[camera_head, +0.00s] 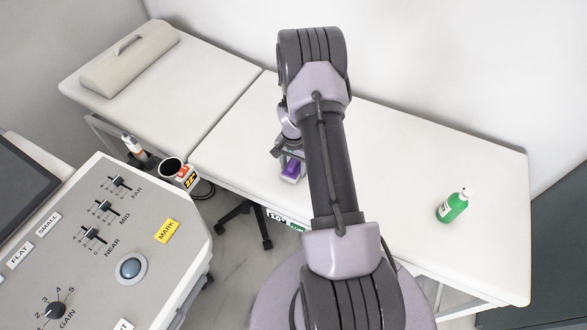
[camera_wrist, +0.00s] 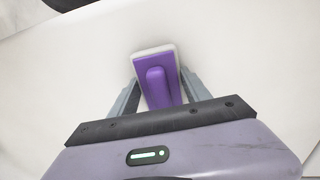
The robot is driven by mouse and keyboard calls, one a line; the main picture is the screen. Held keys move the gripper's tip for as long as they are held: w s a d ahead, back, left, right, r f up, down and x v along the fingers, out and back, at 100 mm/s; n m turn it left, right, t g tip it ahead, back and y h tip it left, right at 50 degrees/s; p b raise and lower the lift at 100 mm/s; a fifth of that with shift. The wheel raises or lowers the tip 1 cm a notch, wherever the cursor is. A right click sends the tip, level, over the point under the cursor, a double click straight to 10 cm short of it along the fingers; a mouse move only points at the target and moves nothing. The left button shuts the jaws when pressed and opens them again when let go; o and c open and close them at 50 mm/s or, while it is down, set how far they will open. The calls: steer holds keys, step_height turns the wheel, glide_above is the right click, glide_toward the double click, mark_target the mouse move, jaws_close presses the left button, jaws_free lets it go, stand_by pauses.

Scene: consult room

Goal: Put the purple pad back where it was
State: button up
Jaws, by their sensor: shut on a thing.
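The purple pad (camera_wrist: 157,85) has a purple back with a raised grip and a pale layer along its edge. In the wrist view it sits between the two fingers of my gripper (camera_wrist: 155,95), which is shut on it. In the head view the pad (camera_head: 291,170) shows just below my gripper (camera_head: 283,157), over the white couch (camera_head: 235,150) near its front edge. I cannot tell whether the pad touches the couch surface. My arm hides part of the couch behind it.
A grey bolster (camera_head: 130,58) lies at the far left end. A control console (camera_head: 130,215) stands at the lower left, with a black-topped holder (camera_head: 172,168) and a probe-like item (camera_head: 133,146) beside it. The couch's middle is mostly clear.

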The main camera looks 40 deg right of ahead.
steer(key=shift+r, duration=0.1)
steer(key=o, duration=1.4)
steer(key=shift+o, duration=0.2)
